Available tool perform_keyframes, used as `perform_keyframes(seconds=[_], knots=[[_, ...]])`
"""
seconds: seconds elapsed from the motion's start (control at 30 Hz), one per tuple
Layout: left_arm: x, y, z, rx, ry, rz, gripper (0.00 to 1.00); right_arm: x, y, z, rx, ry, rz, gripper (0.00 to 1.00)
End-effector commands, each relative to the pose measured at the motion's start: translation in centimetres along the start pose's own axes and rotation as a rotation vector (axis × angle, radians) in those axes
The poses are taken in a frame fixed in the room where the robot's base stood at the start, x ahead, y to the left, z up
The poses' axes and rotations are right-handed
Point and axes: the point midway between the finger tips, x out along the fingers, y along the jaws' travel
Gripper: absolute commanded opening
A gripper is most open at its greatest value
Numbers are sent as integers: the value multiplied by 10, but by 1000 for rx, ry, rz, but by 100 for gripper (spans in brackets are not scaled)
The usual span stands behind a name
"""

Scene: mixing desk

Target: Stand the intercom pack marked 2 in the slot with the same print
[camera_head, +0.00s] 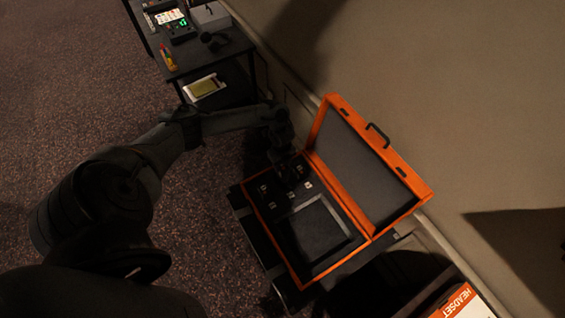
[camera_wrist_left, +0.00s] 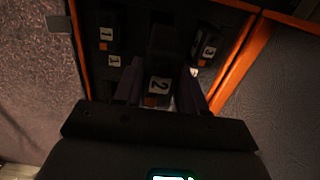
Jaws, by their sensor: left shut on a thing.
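The intercom pack marked 2 (camera_wrist_left: 158,88) is a dark block with a white 2 label and an orange patch below it. My left gripper (camera_wrist_left: 161,93) is shut on it, one finger on each side. In the head view the left gripper (camera_head: 287,170) is over the far left end of an open orange case (camera_head: 262,235). My right gripper is not in view.
A pack marked 1 (camera_wrist_left: 106,33) and a pack marked 3 (camera_wrist_left: 207,48) stand in the case on either side. The raised case lid (camera_head: 365,165) is close on the right. A dark desk (camera_head: 225,45) with equipment stands at the back.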

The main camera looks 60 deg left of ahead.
Motion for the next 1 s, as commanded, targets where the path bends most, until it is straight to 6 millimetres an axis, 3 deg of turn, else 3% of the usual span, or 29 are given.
perform_keyframes(seconds=[1.0], knots=[[81,0,0,0,0,0,0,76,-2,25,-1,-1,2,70]])
